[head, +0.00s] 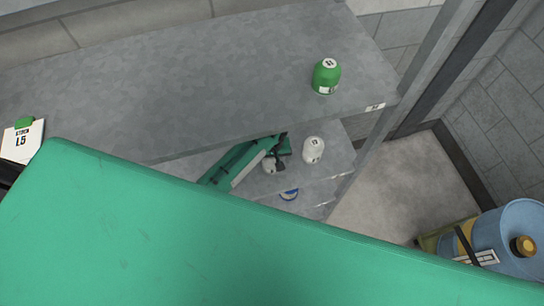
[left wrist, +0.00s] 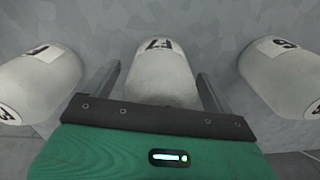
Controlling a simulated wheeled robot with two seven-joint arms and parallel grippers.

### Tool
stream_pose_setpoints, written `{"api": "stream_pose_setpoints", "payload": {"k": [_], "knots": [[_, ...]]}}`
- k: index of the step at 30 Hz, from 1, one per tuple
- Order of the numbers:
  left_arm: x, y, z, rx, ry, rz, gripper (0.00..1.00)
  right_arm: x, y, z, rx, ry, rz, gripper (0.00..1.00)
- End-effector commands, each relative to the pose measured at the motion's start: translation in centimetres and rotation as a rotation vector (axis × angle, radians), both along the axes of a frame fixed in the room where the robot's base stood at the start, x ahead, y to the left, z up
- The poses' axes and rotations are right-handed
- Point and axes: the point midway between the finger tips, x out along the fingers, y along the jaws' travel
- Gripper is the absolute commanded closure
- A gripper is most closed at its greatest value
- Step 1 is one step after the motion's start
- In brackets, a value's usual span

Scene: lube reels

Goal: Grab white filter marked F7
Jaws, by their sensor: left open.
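The white filter marked F7 (left wrist: 160,75) stands in the middle of the left wrist view, its label facing up at the top. My left gripper (head: 279,157) is open, with one finger on each side of this filter; I cannot tell whether they touch it. In the head view a white filter (head: 269,165) shows partly hidden beside the gripper on the lower shelf. My right gripper is not in view.
More white filters stand close by on the left (left wrist: 40,82) and right (left wrist: 285,78) in the left wrist view. A green filter (head: 326,77) sits on the upper shelf (head: 200,85), which overhangs the lower one.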

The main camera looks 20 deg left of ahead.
Motion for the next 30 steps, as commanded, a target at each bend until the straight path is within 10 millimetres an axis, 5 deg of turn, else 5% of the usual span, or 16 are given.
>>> {"api": "stream_pose_setpoints", "payload": {"k": [11, 20, 30], "knots": [[0.01, -0.02, -0.88, -0.001, -0.001, 0.000, 0.15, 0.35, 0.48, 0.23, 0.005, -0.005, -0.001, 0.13], [0.04, -0.03, -0.80, -0.001, -0.001, 0.000, 0.70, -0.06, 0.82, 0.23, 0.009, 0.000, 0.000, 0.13], [0.06, -0.03, -0.59, -0.001, -0.003, 0.000, 0.70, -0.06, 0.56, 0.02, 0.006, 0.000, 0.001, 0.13]]}}
